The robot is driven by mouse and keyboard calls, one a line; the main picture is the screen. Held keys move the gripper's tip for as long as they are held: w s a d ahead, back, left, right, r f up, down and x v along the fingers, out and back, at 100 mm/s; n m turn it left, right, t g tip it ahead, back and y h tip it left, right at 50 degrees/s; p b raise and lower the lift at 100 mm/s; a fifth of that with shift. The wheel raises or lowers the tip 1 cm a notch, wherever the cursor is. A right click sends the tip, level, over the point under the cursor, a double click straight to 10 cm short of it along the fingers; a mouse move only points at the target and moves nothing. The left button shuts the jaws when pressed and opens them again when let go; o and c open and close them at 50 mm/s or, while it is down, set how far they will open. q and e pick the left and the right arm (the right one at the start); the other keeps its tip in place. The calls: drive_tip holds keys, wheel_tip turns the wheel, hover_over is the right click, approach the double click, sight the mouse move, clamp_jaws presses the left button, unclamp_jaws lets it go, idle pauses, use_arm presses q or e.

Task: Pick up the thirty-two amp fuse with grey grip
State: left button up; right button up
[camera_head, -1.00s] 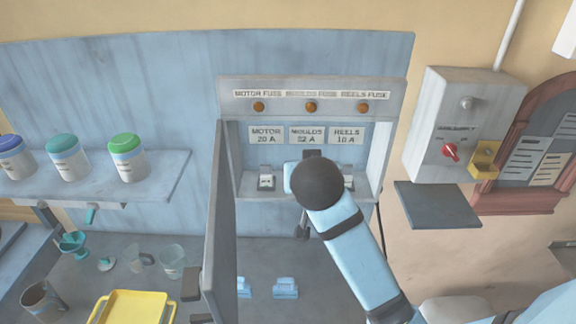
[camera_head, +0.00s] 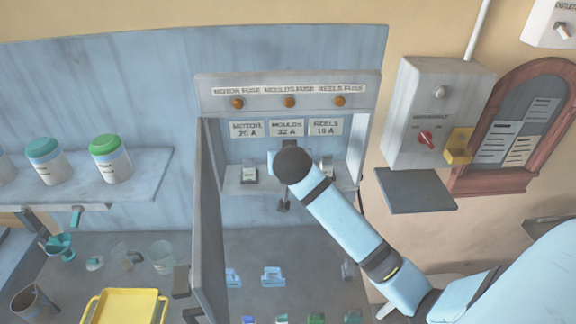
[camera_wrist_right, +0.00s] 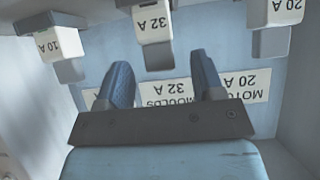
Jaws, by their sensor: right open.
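In the right wrist view a fuse (camera_wrist_right: 156,24) with an upside-down "32 A" label hangs in the middle, with a grey lower end. My right gripper (camera_wrist_right: 160,64) is open, its two blue fingers just below the fuse and to either side of it in the picture. I see no clear contact. Behind the fingers is the "MOULDS 32 A" plate (camera_wrist_right: 168,92). In the head view my right wrist (camera_head: 295,164) covers the middle slot and hides this fuse, below the "MOULDS 32 A" plate (camera_head: 287,128). My left gripper is not in view.
A 10 A fuse (camera_wrist_right: 57,43) and a 20 A fuse (camera_wrist_right: 272,40) flank the middle one. The fuse box (camera_head: 210,90) has its door (camera_head: 208,220) swung open at left. Several loose fuses, including a pale blue one (camera_head: 272,277), stand on the bench below.

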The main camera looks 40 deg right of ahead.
drive_tip(key=shift+x, duration=0.9)
drive_tip(key=shift+s, duration=0.1)
drive_tip(key=c, duration=1)
